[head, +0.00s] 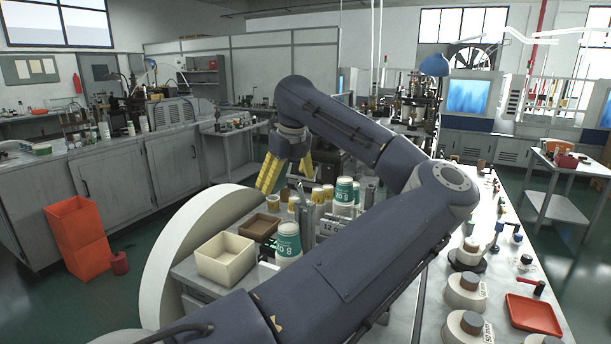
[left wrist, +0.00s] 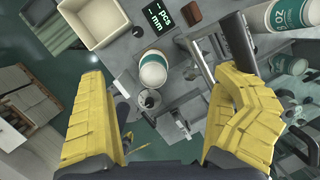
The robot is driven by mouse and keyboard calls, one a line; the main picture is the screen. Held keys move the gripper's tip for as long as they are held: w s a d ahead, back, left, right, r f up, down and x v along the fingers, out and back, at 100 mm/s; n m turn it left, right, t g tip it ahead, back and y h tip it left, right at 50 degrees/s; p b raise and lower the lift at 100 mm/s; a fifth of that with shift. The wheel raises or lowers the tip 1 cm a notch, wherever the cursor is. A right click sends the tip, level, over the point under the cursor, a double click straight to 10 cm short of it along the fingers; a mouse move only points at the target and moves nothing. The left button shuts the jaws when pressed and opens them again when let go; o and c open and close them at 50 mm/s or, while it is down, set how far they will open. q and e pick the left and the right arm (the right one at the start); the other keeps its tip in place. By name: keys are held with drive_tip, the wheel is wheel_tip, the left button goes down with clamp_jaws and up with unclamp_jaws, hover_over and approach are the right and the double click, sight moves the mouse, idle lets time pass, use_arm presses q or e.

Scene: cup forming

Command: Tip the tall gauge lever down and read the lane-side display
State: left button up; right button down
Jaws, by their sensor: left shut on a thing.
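My left gripper (head: 286,172) has yellow fingers and points down above the far end of the gauge bench; its fingers stand wide apart. In the left wrist view (left wrist: 165,125), a dark upright bar, seemingly the gauge lever (left wrist: 247,48), meets the tip of the right finger; the contact is partly hidden. The black display (left wrist: 157,18) shows light characters, including "1 PCS" and "mm". In the head view the display is mostly hidden by cups. A white-and-green cup (left wrist: 153,70) stands below the display. My right gripper is out of view.
A cream bin (head: 226,262) and a brown tray (head: 259,227) sit on the bench's left. Green-banded cups (head: 288,246) stand close by the gauge. Red bins (head: 78,235) stand on the floor at left. A long table with several round pieces (head: 466,290) lies at right.

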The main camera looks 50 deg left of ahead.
use_arm(q)
drive_tip(key=d+f+h, duration=0.1)
drive_tip(key=f, duration=0.3)
drive_tip(key=d+f+h, duration=0.1)
drive_tip(key=d+f, duration=0.1)
drive_tip(key=f, duration=0.2)
drive_tip(key=d+f+m+h, duration=0.1)
drive_tip(key=f, duration=0.3)
drive_tip(key=shift+w+d+g, duration=0.3)
drive_tip(key=shift+g, duration=0.1)
drive_tip(key=shift+s+d+r, duration=0.1)
drive_tip(key=shift+s+r, duration=0.05)
drive_tip(key=shift+r, duration=0.3)
drive_tip(key=shift+s+d+r, duration=0.1)
drive_tip(key=shift+r, duration=0.35)
drive_tip(key=shift+c, duration=0.2)
drive_tip(key=shift+w+r, duration=0.1)
drive_tip(key=shift+r, duration=0.25)
drive_tip(key=c, duration=0.4)
drive_tip(key=shift+w+d+r, duration=0.2)
drive_tip(key=shift+d+r, duration=0.1)
drive_tip(key=shift+r, duration=0.1)
clamp_jaws()
wheel_tip(320, 180, up, 4)
hover_over(298, 233)
drive_tip(key=w, duration=0.1)
drive_tip(key=shift+w+a, duration=0.15)
drive_tip(key=shift+w, duration=0.05)
drive_tip(key=shift+a, duration=0.1)
